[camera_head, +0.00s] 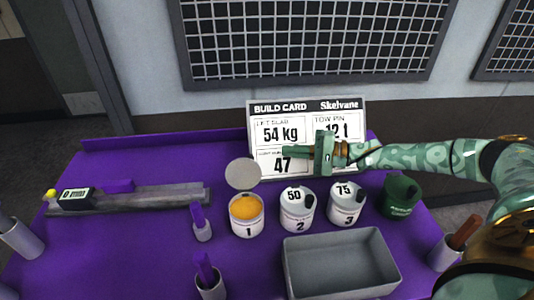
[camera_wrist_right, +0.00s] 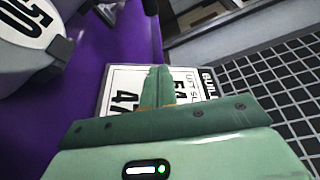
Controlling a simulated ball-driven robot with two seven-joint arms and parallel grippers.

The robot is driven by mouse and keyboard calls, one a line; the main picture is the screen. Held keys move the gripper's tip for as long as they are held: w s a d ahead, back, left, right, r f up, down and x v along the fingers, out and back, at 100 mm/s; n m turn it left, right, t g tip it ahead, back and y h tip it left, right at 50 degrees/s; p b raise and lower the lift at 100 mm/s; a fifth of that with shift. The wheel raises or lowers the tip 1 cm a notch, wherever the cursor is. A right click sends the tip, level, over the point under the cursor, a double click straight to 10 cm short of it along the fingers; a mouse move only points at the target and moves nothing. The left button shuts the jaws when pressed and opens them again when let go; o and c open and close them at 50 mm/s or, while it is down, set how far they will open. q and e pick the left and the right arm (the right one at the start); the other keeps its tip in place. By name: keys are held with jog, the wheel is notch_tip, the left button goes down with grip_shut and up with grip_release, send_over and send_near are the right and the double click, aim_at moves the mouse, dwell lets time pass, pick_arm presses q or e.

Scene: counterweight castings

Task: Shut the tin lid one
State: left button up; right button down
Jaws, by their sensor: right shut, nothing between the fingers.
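Tin 1 (camera_head: 248,215) stands open on the purple table, with orange contents showing. Its round grey lid (camera_head: 242,174) stands raised at the tin's back edge. My right gripper (camera_head: 284,151) comes in from the right, above and behind the tins, in front of the build card. Its fingers are shut and empty, pointing left, to the right of the raised lid and somewhat higher in the picture. In the right wrist view, the closed fingers (camera_wrist_right: 160,86) lie over the card. Tin 1 and its lid cannot be made out there. My left gripper is not in view.
Tin 2 (camera_head: 297,211), marked 50, and tin 3 (camera_head: 346,206), marked 75, stand closed right of tin 1. A dark green tin (camera_head: 399,197) is beyond. A grey tray (camera_head: 388,278) lies in front. The build card (camera_head: 305,105) stands behind. A purple-handled holder (camera_head: 202,231) is left.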

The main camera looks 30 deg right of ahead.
aim_at(243, 171)
jog(key=b+x, duration=0.1)
jog(key=x, duration=0.8)
jog(key=shift+w+a+r, duration=0.1)
jog(key=shift+w+a, duration=0.15)
jog(key=shift+a, duration=0.1)
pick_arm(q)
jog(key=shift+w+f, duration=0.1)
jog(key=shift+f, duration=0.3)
pick_arm(e)
jog(key=s, duration=0.1)
jog(key=s+a, duration=0.1)
jog(key=s+r, duration=0.1)
jog(key=shift+s+a+r, duration=0.1)
jog(key=shift+s+a, duration=0.1)
jog(key=shift+s, duration=0.2)
pick_arm(q)
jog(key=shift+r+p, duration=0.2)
jog(key=shift+p, duration=0.1)
pick_arm(e)
jog(key=shift+s+r, duration=0.1)
jog(key=shift+s, duration=0.05)
